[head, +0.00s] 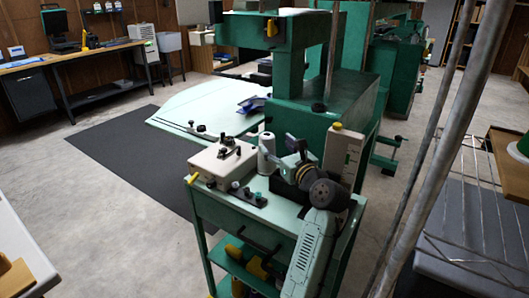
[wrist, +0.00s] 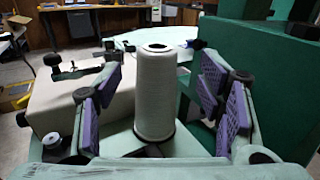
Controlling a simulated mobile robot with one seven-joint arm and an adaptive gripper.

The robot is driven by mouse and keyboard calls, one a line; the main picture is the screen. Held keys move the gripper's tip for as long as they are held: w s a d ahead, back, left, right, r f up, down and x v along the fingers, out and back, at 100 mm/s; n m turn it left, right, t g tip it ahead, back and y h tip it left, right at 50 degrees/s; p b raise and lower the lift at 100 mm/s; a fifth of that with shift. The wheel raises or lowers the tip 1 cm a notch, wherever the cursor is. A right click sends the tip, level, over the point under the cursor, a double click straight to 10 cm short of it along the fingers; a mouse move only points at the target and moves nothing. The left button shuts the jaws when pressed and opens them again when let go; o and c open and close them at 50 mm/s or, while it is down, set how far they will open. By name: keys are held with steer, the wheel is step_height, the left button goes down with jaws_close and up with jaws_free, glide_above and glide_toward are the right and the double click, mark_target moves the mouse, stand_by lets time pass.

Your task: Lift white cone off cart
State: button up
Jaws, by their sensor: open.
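The white cone (head: 266,148) stands upright on the top of the green cart (head: 279,209), to the right of a pale box-shaped device. In the wrist view the cone (wrist: 154,98) is near the middle, with a dark hole in its top and a dark rim at its base. My gripper (wrist: 161,72) is open, with one purple-padded finger on each side of the cone. Gaps show between the cone and both pads. In the head view my gripper (head: 284,158) is low over the cart beside the cone, and its fingers are partly hidden by my wrist.
The pale device (head: 222,163) with black knobs stands close on the left of the cone. A large green machine (head: 325,100) rises behind it and to the right. A pale green table (head: 195,112) lies behind the cart. Metal poles (head: 440,150) stand at the right.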

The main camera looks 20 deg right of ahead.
mark_target(270, 142)
steer(key=shift+w+a+f+p, duration=0.1)
steer(key=shift+w+a+p, duration=0.15)
steer(key=shift+w, duration=0.75)
steer(key=shift+w+a+f+p, duration=0.1)
steer(key=shift+w+a+p, duration=0.15)
steer(key=shift+w, duration=0.75)
steer(key=shift+w+a+f+p, duration=0.15)
steer(key=shift+w+p, duration=0.2)
steer(key=shift+w, duration=0.65)
steer(key=shift+r, duration=0.1)
steer(key=shift+c, duration=0.4)
jaws_close()
